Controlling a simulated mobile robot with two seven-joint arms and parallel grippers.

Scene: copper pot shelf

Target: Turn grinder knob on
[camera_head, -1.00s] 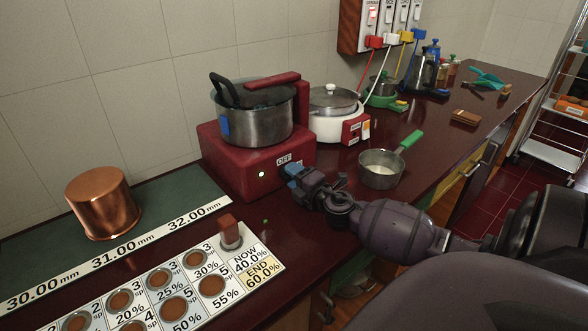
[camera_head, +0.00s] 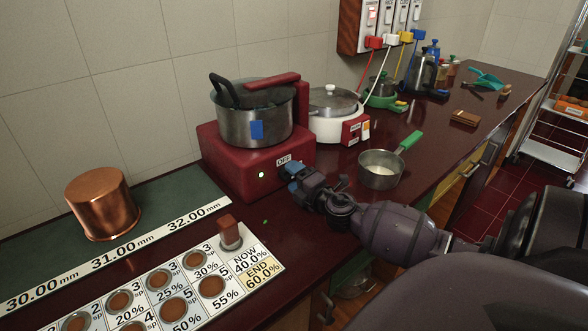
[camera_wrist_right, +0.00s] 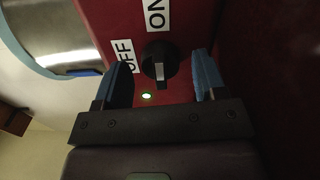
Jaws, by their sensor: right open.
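The grinder (camera_head: 235,165) is a red machine with a steel drum (camera_head: 240,128) on top that carries a blue mark. Its black knob (camera_wrist_right: 155,58) shows in the right wrist view with a pale pointer bar, beside white OFF and ON labels. I cannot tell for sure which label the knob is set to. A small green lamp (camera_wrist_right: 147,95) on its face is lit. My right gripper (camera_head: 291,169) is at the grinder's front, where it hides the knob in the head view. Its blue fingers (camera_wrist_right: 165,77) are open, one each side of the knob, with gaps showing. My left gripper is out of view.
A saucepan (camera_head: 381,172) with a green handle stands right of my right gripper. A white cooker (camera_head: 328,127) stands behind. A copper pot (camera_head: 101,205) and a numbered board (camera_head: 262,253) are at left and front.

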